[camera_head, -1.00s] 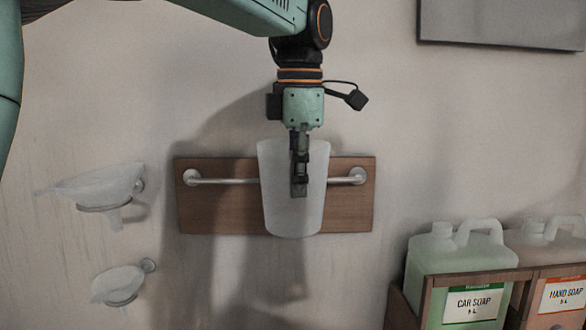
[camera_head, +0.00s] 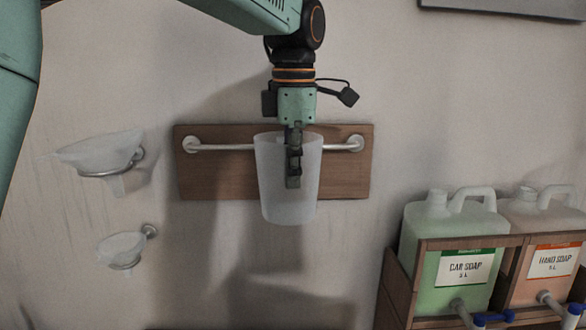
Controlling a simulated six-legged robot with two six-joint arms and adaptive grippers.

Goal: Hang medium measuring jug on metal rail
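The measuring jug (camera_head: 273,185), a frosted white tapered cup, hangs upright from my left gripper (camera_head: 293,178). The gripper points straight down and looks shut on the jug's near wall. The metal rail (camera_head: 222,147) runs across a brown wooden board (camera_head: 215,178) on the wall. The jug is in front of the rail's right half, its rim slightly above rail height and its base below the board. The jug's far side is hidden, so I cannot tell whether it touches or hooks the rail. My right gripper is out of view.
Two frosted funnels sit in wall rings at the left, a larger one (camera_head: 100,152) above a smaller one (camera_head: 121,248). At the lower right, a wooden rack (camera_head: 396,290) holds a green car soap canister (camera_head: 425,225) and a pinkish hand soap canister (camera_head: 530,215). The wall below the board is clear.

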